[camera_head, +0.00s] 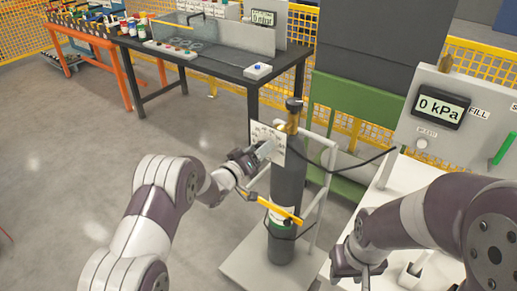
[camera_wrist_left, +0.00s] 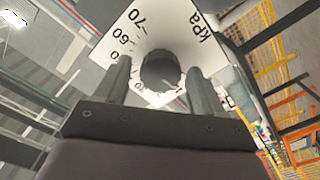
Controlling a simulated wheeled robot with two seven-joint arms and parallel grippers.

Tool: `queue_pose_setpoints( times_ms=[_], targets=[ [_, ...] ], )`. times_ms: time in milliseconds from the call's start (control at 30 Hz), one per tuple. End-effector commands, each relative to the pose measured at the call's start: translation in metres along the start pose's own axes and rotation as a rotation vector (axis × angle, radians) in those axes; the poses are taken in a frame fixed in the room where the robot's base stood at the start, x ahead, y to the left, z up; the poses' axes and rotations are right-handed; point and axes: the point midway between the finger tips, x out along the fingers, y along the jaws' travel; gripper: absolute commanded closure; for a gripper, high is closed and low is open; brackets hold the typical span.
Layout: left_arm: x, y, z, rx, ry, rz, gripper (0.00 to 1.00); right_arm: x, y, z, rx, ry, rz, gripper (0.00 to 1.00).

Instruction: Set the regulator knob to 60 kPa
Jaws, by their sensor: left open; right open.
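The regulator's white dial plate (camera_head: 267,143) is on the dark gas cylinder (camera_head: 288,185) in the head view. In the left wrist view the dial plate (camera_wrist_left: 135,40) shows kPa and marks including 60 and 70. The dark round knob (camera_wrist_left: 160,70) is in its middle; I cannot make out a pointer. My left gripper (camera_head: 255,156) is close in front of the plate. In the left wrist view its open fingers (camera_wrist_left: 160,80) are on either side of the knob; contact is not clear. The display (camera_head: 440,107) reads 0 kPa. My right gripper (camera_head: 362,273) is open, low at the right.
The cylinder stands on a pale trolley (camera_head: 322,195) with a yellow bar (camera_head: 280,210) across it. A white bench (camera_head: 380,195) is at the right below the grey panel. A black table (camera_head: 190,58) is at the back. The floor at the left is clear.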

Motion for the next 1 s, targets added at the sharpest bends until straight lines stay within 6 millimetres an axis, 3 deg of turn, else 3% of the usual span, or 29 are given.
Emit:
queue_pose_setpoints(
  times_ms=[267,433,767,1000],
  targets=[
    [0.002,0.0,0.0,0.0,0.0,0.0,0.31,0.0,0.0,0.0,0.0,0.0,0.0,0.57],
    [0.002,0.0,0.0,0.0,0.0,0.0,0.87,0.0,0.0,0.0,0.0,0.0,0.0,0.57],
    [0.002,0.0,-0.001,0.013,0.003,0.001,0.87,0.002,0.0,0.0,0.0,0.0,0.0,0.57],
    [0.002,-0.001,0.0,0.112,0.006,0.002,0.87,0.014,0.0,0.002,0.0,0.0,0.0,0.57]
  ],
)
